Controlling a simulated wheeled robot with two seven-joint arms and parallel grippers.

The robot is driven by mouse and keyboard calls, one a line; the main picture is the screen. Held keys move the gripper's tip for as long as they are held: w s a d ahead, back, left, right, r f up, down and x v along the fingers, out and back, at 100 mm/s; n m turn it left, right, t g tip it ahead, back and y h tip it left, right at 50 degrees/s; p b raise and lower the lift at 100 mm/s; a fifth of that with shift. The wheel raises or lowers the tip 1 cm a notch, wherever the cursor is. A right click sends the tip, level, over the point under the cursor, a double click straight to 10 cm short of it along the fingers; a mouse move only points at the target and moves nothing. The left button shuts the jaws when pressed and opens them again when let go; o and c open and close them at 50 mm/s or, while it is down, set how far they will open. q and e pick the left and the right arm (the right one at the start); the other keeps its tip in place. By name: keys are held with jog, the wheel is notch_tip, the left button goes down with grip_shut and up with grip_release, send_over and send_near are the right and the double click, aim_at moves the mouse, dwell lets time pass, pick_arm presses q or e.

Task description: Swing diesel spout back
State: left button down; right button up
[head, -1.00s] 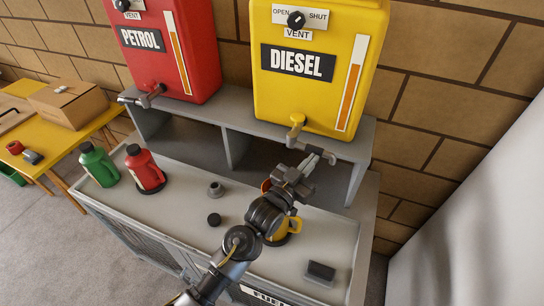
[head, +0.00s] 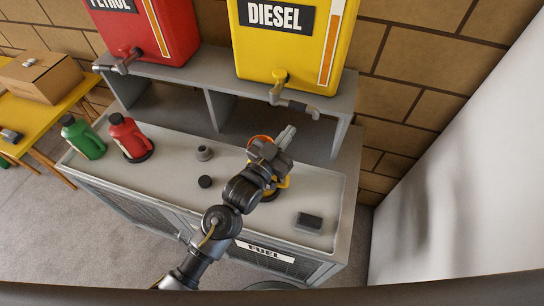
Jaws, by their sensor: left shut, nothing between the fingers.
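The yellow diesel tank (head: 290,50) stands on the grey shelf. Its spout (head: 298,106) hangs from a yellow fitting (head: 279,80) at the tank's lower front and points to the right, along the shelf's front edge. My left gripper (head: 288,134) is shut and empty, below the spout and apart from it in the picture. My left arm comes up from the bottom of the view. Under the gripper stands a yellow jug (head: 281,184) on the bench, mostly hidden by my arm. My right gripper is not in view.
The red petrol tank (head: 165,30) has a spout (head: 127,60) pointing left. A green jug (head: 84,139) and a red jug (head: 130,139) stand on the bench (head: 175,190). A grey fitting (head: 204,153), a black cap (head: 205,181) and a dark block (head: 309,221) lie there too.

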pick_arm(q)
jog(key=d+b+v, duration=0.1)
jog(key=b+v, duration=0.1)
jog(key=v, duration=0.6)
jog(key=shift+s+d+f, duration=0.15)
jog(key=shift+s+f, duration=0.15)
jog(key=shift+s, duration=0.1)
